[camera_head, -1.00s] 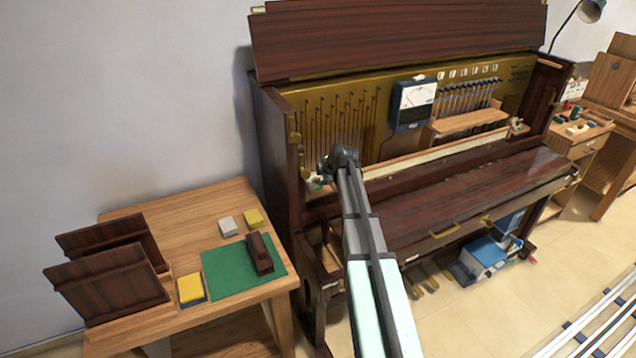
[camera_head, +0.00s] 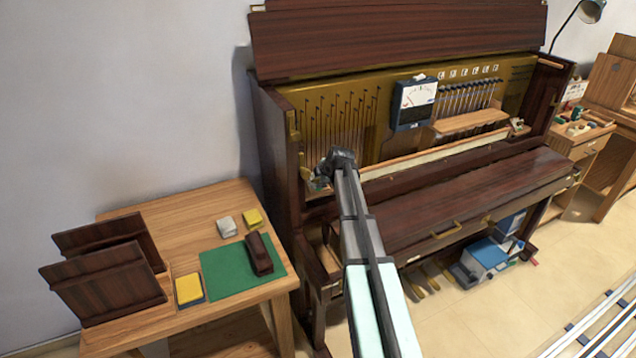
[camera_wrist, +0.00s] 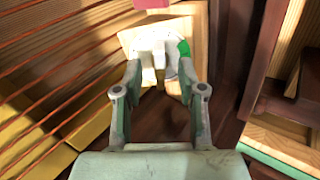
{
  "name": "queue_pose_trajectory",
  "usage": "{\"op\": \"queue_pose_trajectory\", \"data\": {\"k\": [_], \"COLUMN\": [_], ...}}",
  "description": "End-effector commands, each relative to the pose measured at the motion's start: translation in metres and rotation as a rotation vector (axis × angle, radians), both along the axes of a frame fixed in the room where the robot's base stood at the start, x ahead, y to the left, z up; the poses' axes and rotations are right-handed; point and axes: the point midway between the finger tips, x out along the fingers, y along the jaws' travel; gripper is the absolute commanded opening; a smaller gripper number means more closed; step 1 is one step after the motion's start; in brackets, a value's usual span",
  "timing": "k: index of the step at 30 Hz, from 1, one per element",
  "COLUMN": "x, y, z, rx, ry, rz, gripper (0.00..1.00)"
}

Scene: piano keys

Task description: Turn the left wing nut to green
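The left wing nut (camera_wrist: 159,65) is a pale cream piece standing upright on a white dial, with a green mark (camera_wrist: 184,48) at the dial's right edge. The dial sits on a light wooden block (camera_wrist: 127,39). My gripper (camera_wrist: 158,77) is open in the wrist view. Its two fingers are apart, on either side of the nut's near part, with visible gaps. I cannot tell whether either finger touches the dial. In the head view, my gripper end (camera_head: 325,170) is at the piano's left inner side, and the nut is mostly hidden there.
Strings (camera_wrist: 60,60) run close on the left in the wrist view, and dark piano wood is on the right. A meter (camera_head: 414,102) hangs on the piano's gold plate. A second dial block (camera_head: 518,127) is at the piano's right end. A side table (camera_head: 190,215) stands at left.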

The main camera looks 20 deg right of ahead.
Motion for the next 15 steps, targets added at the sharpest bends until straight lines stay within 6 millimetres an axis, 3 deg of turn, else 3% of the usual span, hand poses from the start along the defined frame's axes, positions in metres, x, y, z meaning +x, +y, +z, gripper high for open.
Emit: {"op": "queue_pose_trajectory", "data": {"k": [15], "x": [0.0095], "y": [0.0003], "z": [-0.0118], "rx": [0.000], "ry": [0.000], "rz": [0.000], "gripper": [0.40]}}
